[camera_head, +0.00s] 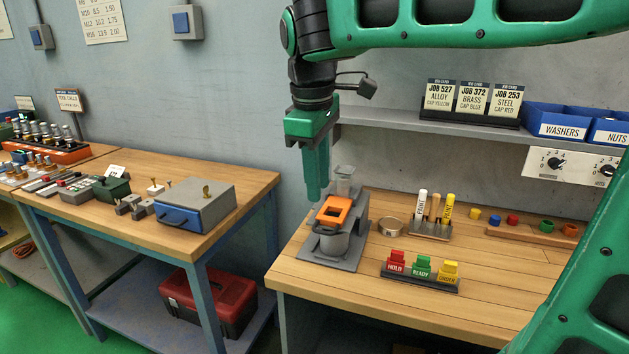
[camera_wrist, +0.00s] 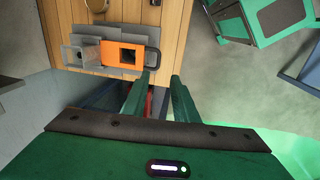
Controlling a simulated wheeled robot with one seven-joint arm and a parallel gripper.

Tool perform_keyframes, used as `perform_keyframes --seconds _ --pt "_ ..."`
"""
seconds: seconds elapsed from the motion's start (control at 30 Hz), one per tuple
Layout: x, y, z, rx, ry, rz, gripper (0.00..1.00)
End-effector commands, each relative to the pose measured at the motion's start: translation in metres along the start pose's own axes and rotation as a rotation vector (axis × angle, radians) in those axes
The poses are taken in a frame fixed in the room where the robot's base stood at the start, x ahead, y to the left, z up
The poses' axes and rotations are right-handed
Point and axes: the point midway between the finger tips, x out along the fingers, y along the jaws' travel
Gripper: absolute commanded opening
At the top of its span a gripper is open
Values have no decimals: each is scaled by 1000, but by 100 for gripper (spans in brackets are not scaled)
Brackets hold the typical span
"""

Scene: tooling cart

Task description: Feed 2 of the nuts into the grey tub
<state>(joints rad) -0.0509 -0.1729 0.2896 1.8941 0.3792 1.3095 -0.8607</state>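The grey tub (camera_head: 333,243) sits on the base of a grey stand (camera_head: 352,228), below an orange slide piece (camera_head: 335,211). A clear hopper (camera_head: 344,177) rises at the back of the stand; I cannot make out loose nuts in it. In the wrist view the orange piece (camera_wrist: 125,57) has a dark square opening, with the hopper (camera_wrist: 86,53) to its left. My gripper (camera_head: 316,196) points down, in the picture just left of and above the orange piece. In the wrist view my gripper (camera_wrist: 161,76) has its fingers apart with nothing between them.
A blue bin labelled NUTS (camera_head: 610,131) stands on the shelf beside a WASHERS bin (camera_head: 559,121). Right of the stand are a ring (camera_head: 390,226), a marker holder (camera_head: 429,230) and a HOLD/READY block (camera_head: 420,281). The bench front is clear.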

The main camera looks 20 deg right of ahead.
Motion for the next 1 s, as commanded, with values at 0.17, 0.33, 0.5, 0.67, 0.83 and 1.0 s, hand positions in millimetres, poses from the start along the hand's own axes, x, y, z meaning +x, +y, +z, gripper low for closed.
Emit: perform_keyframes --seconds 0.17,0.33,0.5,0.67,0.83,1.0 --pt "0 0 0 0 0 0 26" --pt "0 0 0 -1 0 0 26" --pt "0 0 -1 -3 2 -1 26" --pt "0 2 0 -2 2 0 26" --pt "2 4 0 1 0 1 26" --pt "16 4 1 1 -3 1 26"
